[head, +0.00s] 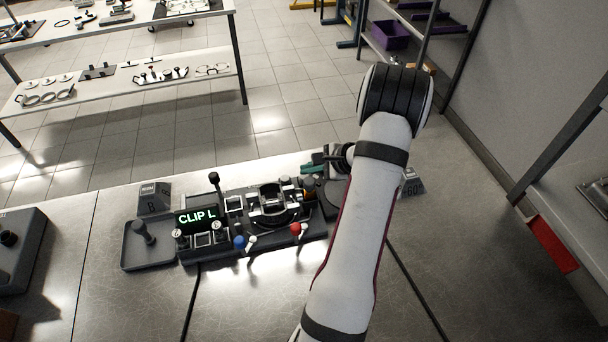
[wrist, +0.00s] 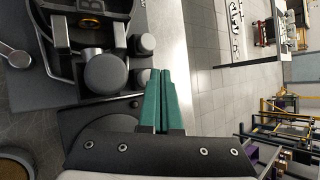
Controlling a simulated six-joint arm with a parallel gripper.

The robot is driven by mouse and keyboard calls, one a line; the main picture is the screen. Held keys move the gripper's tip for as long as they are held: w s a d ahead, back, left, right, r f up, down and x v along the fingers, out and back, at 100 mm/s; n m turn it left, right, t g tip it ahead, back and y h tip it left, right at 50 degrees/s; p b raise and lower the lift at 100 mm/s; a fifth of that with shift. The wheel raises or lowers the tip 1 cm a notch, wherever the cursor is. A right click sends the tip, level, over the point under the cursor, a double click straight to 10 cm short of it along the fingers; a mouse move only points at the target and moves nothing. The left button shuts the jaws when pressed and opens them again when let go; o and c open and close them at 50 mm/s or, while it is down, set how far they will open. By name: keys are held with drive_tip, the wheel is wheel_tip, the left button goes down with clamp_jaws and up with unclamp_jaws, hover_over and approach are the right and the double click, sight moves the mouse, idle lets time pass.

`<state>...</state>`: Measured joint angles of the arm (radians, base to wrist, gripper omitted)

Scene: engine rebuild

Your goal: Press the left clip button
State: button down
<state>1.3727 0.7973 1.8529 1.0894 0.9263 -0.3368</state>
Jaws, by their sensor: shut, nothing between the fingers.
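Small square pads and round knobs sit around the display; I cannot tell for sure which part is the left clip button. My gripper (wrist: 162,73) has green fingers that are shut and empty. In the head view its green fingers (head: 312,167) show at the back right of the fixture, partly hidden by my arm. In the wrist view the tips are beside a grey round knob (wrist: 103,72) and a smaller one (wrist: 145,43), apparently touching neither.
A blue-topped lever (head: 239,242) and a red-topped lever (head: 295,228) stand along the fixture's front. A tray (head: 132,262) with a dark peg is at its left, and a block marked B (head: 153,197) behind that. The front of the bench is mostly clear.

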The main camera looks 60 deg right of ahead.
drive_tip(key=shift+r, duration=0.4)
drive_tip(key=shift+r, duration=2.5)
